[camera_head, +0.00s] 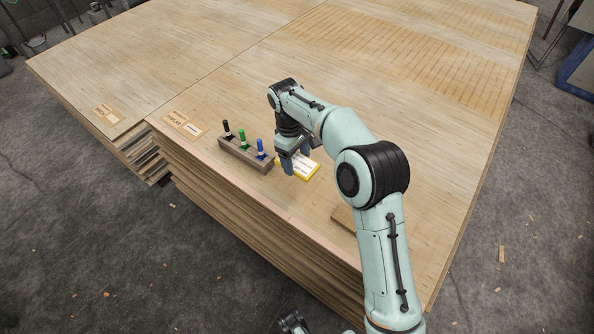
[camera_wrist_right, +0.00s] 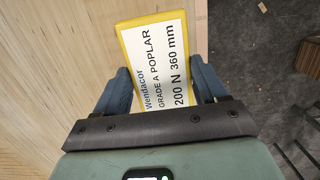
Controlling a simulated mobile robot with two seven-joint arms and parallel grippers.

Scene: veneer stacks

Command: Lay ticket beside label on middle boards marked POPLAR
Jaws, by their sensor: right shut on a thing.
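The ticket (camera_head: 301,167) is a yellow-edged card with a white face. In the right wrist view the ticket (camera_wrist_right: 160,65) reads "Wendacor GRADE A POPLAR 200 N 360 mm". My right gripper (camera_head: 297,168) is shut on it, with one blue finger at each side in the wrist view (camera_wrist_right: 165,90). The ticket is over the front part of the middle boards (camera_head: 340,100); I cannot tell whether it touches them. The POPLAR label (camera_head: 182,124) lies at the left front corner of these boards, well left of my right gripper.
A wooden block with black, green and blue markers (camera_head: 245,155) stands between the label and my right gripper. Another stack (camera_head: 110,70) with its own label (camera_head: 105,114) adjoins at left. A brown wooden piece (camera_head: 345,216) lies near the front edge, partly behind my arm.

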